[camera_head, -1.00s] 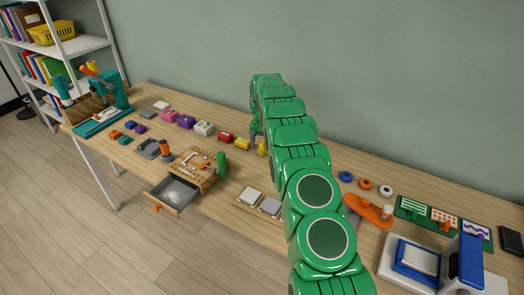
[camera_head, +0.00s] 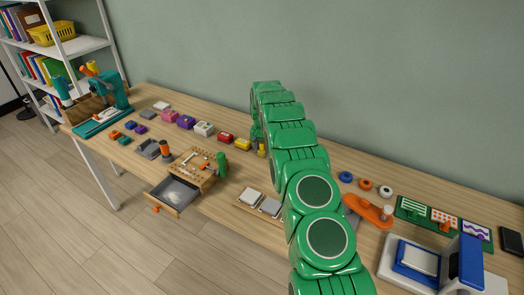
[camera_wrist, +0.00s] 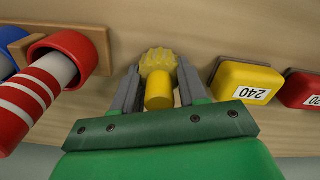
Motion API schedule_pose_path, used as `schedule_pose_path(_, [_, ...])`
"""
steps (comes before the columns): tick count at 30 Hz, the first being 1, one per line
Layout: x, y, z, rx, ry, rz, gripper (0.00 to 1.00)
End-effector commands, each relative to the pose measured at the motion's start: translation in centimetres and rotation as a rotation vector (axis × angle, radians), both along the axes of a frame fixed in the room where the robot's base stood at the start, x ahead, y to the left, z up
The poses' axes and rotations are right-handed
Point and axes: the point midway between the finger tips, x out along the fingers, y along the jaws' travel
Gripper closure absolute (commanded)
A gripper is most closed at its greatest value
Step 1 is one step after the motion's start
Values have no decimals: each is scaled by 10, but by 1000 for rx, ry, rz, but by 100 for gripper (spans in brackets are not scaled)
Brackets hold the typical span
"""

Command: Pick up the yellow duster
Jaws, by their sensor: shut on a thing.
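The yellow duster (camera_wrist: 159,88) has a round handle and a fluffy head. In the wrist view it sits between the two grey fingers of my gripper (camera_wrist: 158,88), which are shut on it. In the head view a small part of the duster (camera_head: 262,150) shows beside my green arm, near the back of the bench. My arm hides most of my gripper there. I cannot tell whether the duster is clear of the surface.
A yellow block marked 240 (camera_wrist: 247,82) and a red block (camera_wrist: 300,90) lie to the right in the wrist view. A red-and-white striped cylinder (camera_wrist: 38,92) in a red ring is close on the left. An open drawer (camera_head: 176,194) juts from the bench front.

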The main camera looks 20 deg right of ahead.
Motion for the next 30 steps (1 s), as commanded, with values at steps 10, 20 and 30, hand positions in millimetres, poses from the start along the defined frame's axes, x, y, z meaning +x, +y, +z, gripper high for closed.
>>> schedule_pose_path(10, [1,0,18,0,-2,0,87])
schedule_pose_path(20, [-8,0,43,0,-2,-1,87])
schedule_pose_path(30, [-32,3,71,0,-2,0,87])
